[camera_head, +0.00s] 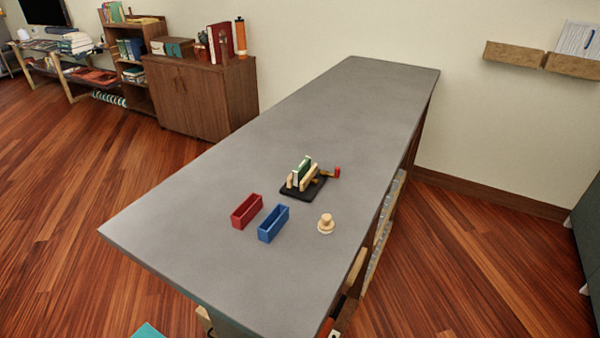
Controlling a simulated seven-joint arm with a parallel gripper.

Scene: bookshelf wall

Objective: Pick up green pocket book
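A small green book (302,168) with pale page edges stands upright on the grey counter, held in a small wooden stand on a black base (315,192). Light wooden pieces stand close on either side of its lower part and hide some of it. A red-ended wooden handle sticks out to the right of the stand. My gripper is not in view.
A red open box (247,211) and a blue open box (273,223) stand left and in front of the stand. A round wooden knob-like piece (326,223) stands to the right. The far part of the counter (345,110) is clear. A wooden cabinet (204,92) stands behind left.

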